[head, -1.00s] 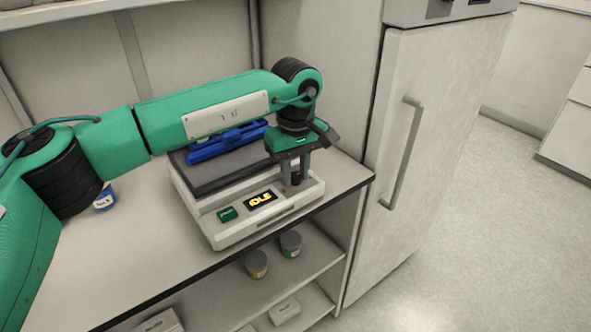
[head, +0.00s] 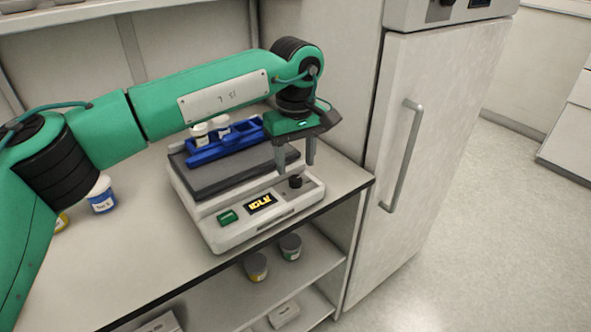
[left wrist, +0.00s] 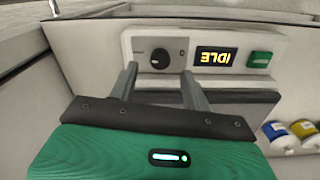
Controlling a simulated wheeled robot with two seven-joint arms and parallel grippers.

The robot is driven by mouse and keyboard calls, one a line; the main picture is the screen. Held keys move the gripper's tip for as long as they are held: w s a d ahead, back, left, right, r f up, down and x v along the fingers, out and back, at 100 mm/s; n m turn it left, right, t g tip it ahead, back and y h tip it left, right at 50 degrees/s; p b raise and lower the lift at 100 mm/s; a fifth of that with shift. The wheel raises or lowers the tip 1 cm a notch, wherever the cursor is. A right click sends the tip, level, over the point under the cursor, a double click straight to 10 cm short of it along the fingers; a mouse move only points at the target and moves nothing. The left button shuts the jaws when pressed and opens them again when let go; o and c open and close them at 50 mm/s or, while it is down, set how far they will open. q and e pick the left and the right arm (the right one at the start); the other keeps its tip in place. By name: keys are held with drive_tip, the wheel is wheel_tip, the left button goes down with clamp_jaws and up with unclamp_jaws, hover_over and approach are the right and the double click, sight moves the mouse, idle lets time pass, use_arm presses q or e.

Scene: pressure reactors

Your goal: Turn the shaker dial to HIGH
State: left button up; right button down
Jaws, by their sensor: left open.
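The shaker (head: 240,228) is a white box with a dark platform on the bench. Its black dial (head: 296,181) sits at the right end of the front panel. The dial also shows in the left wrist view (left wrist: 160,58). The yellow display (head: 260,202) reads IDLE, with a green button (head: 228,216) to its left. My left gripper (head: 296,168) is open and empty, pointing down above and behind the dial, apart from it. In the left wrist view its fingers (left wrist: 158,82) stand to either side below the dial. My right gripper is not seen.
A blue rack (head: 222,150) with white-capped containers lies on the shaker platform. A tall white cabinet with a handle (head: 402,155) stands close on the right. Jars (head: 290,245) sit on the shelf below.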

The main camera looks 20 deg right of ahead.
sight(296, 179)
use_arm(q)
wheel_tip(296, 179, up, 10)
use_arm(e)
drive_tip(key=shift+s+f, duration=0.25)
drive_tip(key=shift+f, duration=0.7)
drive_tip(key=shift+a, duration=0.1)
